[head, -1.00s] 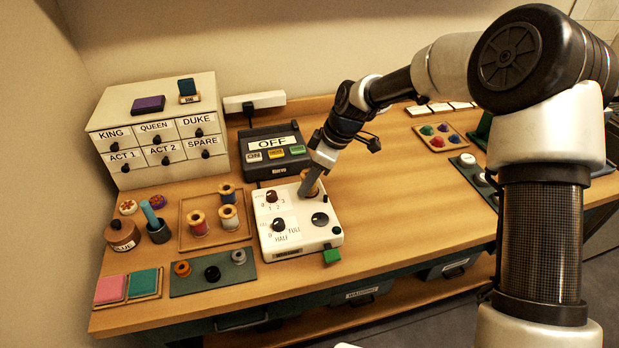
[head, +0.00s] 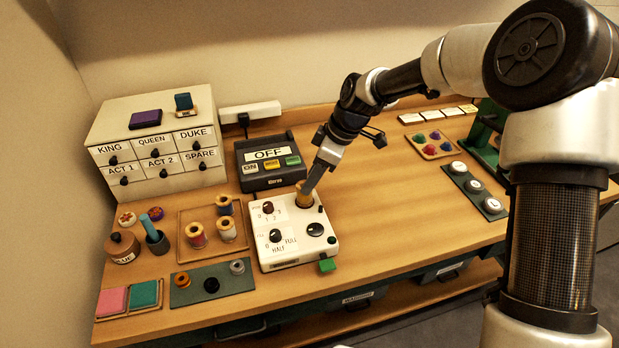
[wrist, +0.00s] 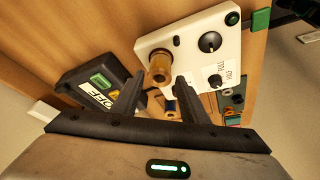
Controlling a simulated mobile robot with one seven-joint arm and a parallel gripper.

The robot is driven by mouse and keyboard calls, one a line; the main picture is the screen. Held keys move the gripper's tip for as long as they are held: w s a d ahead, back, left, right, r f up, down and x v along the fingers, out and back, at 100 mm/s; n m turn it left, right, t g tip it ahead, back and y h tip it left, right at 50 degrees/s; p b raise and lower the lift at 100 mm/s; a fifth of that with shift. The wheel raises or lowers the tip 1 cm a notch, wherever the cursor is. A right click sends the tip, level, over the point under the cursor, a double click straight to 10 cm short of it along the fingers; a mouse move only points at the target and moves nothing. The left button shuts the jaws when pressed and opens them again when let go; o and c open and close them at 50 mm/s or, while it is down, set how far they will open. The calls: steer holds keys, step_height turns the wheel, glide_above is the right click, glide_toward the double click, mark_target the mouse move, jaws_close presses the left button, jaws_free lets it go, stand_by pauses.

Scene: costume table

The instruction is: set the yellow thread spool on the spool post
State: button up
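The yellow thread spool (head: 304,197) stands at the back right of the white machine (head: 284,252). In the wrist view the yellow spool (wrist: 160,68) is beyond the fingertips, with space showing on both sides. The spool post is not visible; the spool covers the place where it stands, so I cannot see how fully it is seated. My gripper (head: 310,184) is just above the spool in the head view. In the wrist view my gripper (wrist: 160,84) has its two dark fingers spread apart with nothing pinched between them.
A dark box marked OFF (head: 268,178) is close behind the machine. A wooden tray (head: 184,252) with several spools lies to the left. A grey-green strip with bobbins (head: 232,287) is at the front left. The table right of the machine (head: 390,215) is clear.

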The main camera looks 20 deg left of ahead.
steer(key=shift+p+v, duration=1.35)
steer(key=shift+v, duration=1.35)
steer(key=shift+d, duration=0.1)
